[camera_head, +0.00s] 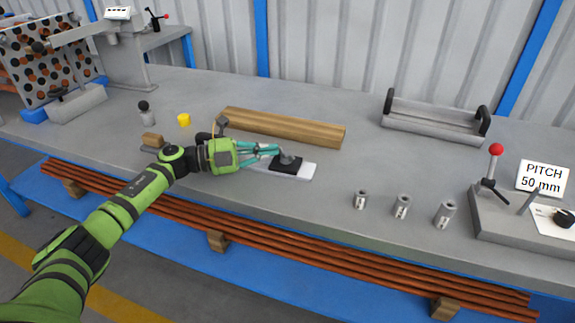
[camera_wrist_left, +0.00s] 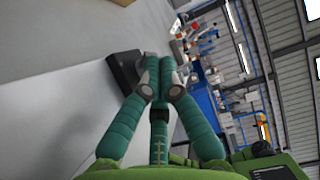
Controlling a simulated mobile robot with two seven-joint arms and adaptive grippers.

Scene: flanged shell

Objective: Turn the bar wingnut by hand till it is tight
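A grey bar wingnut (camera_head: 289,158) sits on a black block (camera_head: 285,167) on a pale flat plate (camera_head: 306,172) near the bench's front edge. My left gripper (camera_head: 274,151) comes in from the left, its teal fingertips close together at the wingnut. Whether they touch or hold it is unclear. In the left wrist view the fingers (camera_wrist_left: 161,88) converge, and the black block (camera_wrist_left: 126,70) shows just left of their tips. The wingnut's bar cannot be made out there. My right gripper is not in view.
A wooden beam (camera_head: 285,128) lies close behind the plate. Several small metal cylinders (camera_head: 402,206) stand to the right, before a lever fixture (camera_head: 500,220). A grey tray with black handles (camera_head: 434,120) is farther back.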

